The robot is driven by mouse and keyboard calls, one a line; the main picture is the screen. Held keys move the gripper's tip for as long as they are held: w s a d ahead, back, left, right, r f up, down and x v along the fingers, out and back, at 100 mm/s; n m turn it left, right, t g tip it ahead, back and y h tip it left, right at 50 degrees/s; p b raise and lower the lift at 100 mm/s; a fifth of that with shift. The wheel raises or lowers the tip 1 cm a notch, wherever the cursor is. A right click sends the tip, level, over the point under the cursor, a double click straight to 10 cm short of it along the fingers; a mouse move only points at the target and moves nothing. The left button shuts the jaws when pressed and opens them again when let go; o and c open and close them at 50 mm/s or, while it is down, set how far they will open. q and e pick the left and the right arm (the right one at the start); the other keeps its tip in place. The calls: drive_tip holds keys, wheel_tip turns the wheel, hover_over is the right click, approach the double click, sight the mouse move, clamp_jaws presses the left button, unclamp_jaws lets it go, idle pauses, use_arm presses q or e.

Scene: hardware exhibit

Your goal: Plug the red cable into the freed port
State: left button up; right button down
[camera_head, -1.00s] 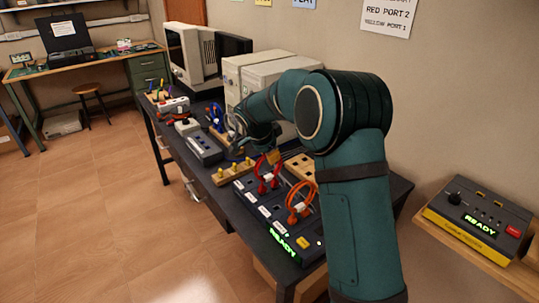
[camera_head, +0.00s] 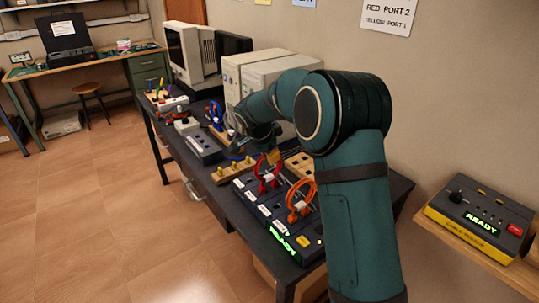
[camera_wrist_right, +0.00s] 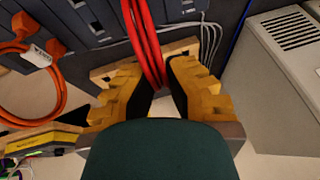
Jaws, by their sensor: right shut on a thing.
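The red cable (camera_wrist_right: 143,35) runs down between the yellow fingers of my right gripper (camera_wrist_right: 157,75) in the right wrist view, and the gripper is shut on it. In the head view the red cable (camera_head: 268,178) shows as a loop above the dark port panel (camera_head: 257,215), and my right fingers are small beside it, partly hidden by my arm. The panel has white labels and a green READY display (camera_head: 283,241). I cannot tell which ports are empty or where the red plug ends. My left gripper is not in view.
An orange cable (camera_head: 300,205) with a white tag loops over the panel, close to the red one. A wooden block with yellow pegs (camera_head: 233,170) stands beside the panel. Grey computer cases (camera_head: 245,72) stand behind. A wall sign (camera_head: 389,16) reads RED PORT 2, YELLOW PORT 1.

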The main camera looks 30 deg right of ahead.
idle(0.3)
drive_tip(key=shift+c, duration=1.6)
unclamp_jaws()
drive_tip(key=shift+r, duration=0.1)
drive_tip(key=p+v, duration=0.2)
drive_tip(key=v, duration=0.5)
drive_tip(key=shift+p, duration=0.35)
drive_tip(key=shift+a+r, duration=0.1)
drive_tip(key=shift+a, duration=0.05)
